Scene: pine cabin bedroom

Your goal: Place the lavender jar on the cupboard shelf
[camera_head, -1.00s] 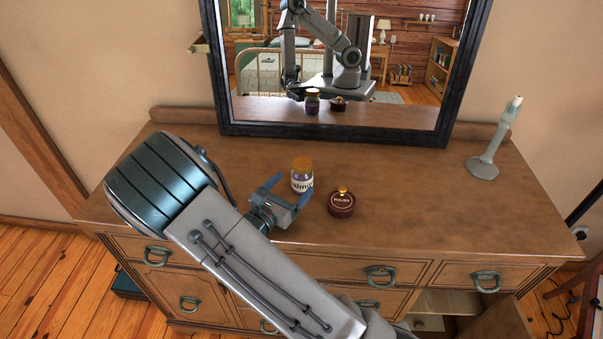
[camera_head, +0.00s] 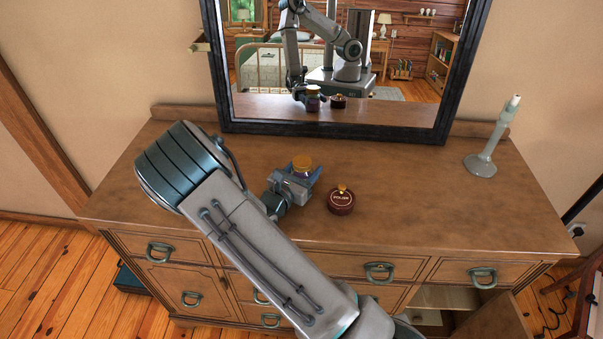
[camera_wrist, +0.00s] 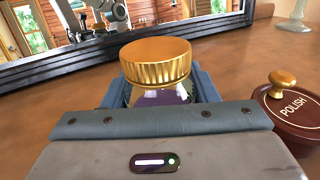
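The lavender jar (camera_head: 302,167), glass with a gold lid and purple contents, stands upright on the dresser top. It also shows in the wrist view (camera_wrist: 158,72), where my gripper hides its lower part. My gripper (camera_head: 306,177) is around the jar, one finger on each side. The fingers look open, though contact with the glass is hard to judge. The cupboard shelf (camera_head: 448,298) shows through an opening at the lower right of the dresser, with its door (camera_head: 497,318) swung open.
A dark red polish pot (camera_head: 341,201) with a gold knob stands close to the right of the jar. A framed mirror (camera_head: 335,130) stands behind. A pale green candlestick (camera_head: 482,165) is at the right. The dresser top (camera_head: 420,190) between pot and candlestick is clear.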

